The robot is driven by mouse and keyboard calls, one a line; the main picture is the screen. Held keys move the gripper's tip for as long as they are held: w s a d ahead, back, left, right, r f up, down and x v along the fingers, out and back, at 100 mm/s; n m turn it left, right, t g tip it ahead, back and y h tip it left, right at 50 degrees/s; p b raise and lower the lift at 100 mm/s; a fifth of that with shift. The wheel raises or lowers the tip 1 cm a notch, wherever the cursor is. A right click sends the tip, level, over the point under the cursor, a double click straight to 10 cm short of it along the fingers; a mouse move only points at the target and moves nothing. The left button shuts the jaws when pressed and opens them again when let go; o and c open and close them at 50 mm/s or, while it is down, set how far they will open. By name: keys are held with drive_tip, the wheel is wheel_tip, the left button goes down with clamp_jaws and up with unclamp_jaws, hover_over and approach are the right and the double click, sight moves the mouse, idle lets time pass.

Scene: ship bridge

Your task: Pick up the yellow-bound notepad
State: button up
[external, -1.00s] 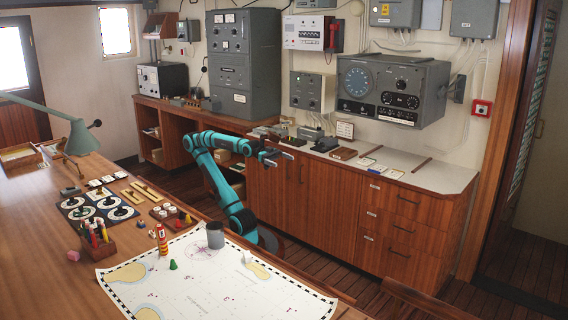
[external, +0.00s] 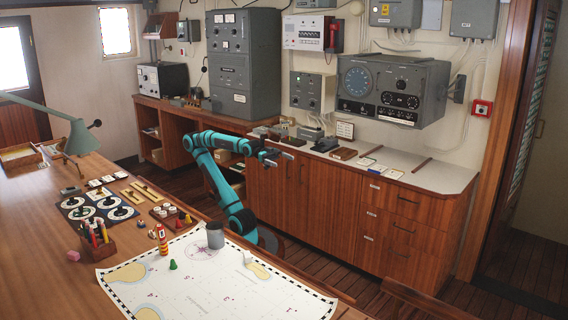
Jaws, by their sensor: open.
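Several small pale pads lie flat in a row on the light counter top (external: 440,177), right of the middle. They are a left pad (external: 366,161), a middle pad (external: 378,168) and a right pad (external: 395,174). They are too small for me to tell surely which one has the yellow binding. My gripper (external: 282,159) is open and empty. It is at the front edge of the counter, to the left of the pads and well apart from them. My teal arm reaches up to it from the floor between the chart table and the counter.
A brown box (external: 343,154) and a grey device (external: 325,144) stand between my gripper and the pads. A brown rod (external: 421,164) lies right of them. A large grey radio set (external: 393,90) hangs above the counter. The chart table (external: 40,240) is in front.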

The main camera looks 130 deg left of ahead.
idle(0.4)
drive_tip(key=w+a+r+n+g+y, duration=0.2)
drive_tip(key=w+a+r+n+g, duration=0.1)
drive_tip(key=w+a, duration=0.75)
drive_tip(key=w+a+r+n+g+y, duration=0.3)
drive_tip(key=w+a+n+g, duration=0.1)
drive_tip(key=w+a, duration=0.6)
drive_tip(key=w+a+f+n+g, duration=0.2)
drive_tip(key=w+a, duration=0.3)
drive_tip(key=a, duration=0.4)
drive_tip(key=w+a+f+n+g, duration=0.2)
drive_tip(key=w+a, duration=0.2)
drive_tip(key=a, duration=0.5)
drive_tip(key=n+g, duration=0.7)
approach(395, 173)
drive_tip(key=shift+a+x, duration=0.15)
drive_tip(key=shift+x, duration=1.85)
drive_tip(key=shift+a+x, duration=0.1)
drive_tip(key=shift+x, duration=1.95)
drive_tip(key=shift+r+h, duration=0.1)
drive_tip(key=shift+h, duration=0.2)
